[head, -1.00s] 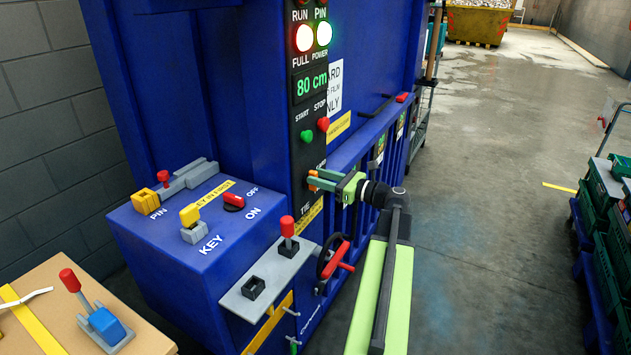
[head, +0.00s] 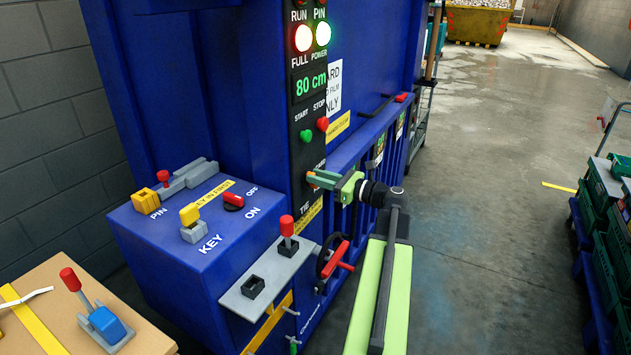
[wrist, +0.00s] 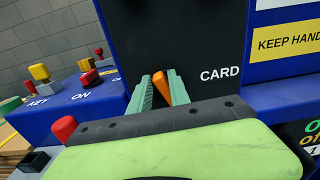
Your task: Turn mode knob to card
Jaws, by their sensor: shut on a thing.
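The mode knob (wrist: 161,86) is an orange lever on the black control strip, in the middle of the wrist view. Its top leans slightly left, away from the white CARD label (wrist: 220,74) on its right. My gripper (head: 314,179) has its green fingers at the strip below the start and stop buttons in the head view. In the wrist view the fingers (wrist: 159,88) stand on both sides of the knob and are shut on it. In the head view the fingers mostly hide the knob. The knob's base is hidden in the wrist view.
A blue key box (head: 200,235) with yellow and red handles stands left of the strip. A grey shelf with a red-topped lever (head: 287,228) and a red-handled wheel (head: 335,261) lie below my gripper. The start button (head: 306,136) and stop button (head: 323,124) are above.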

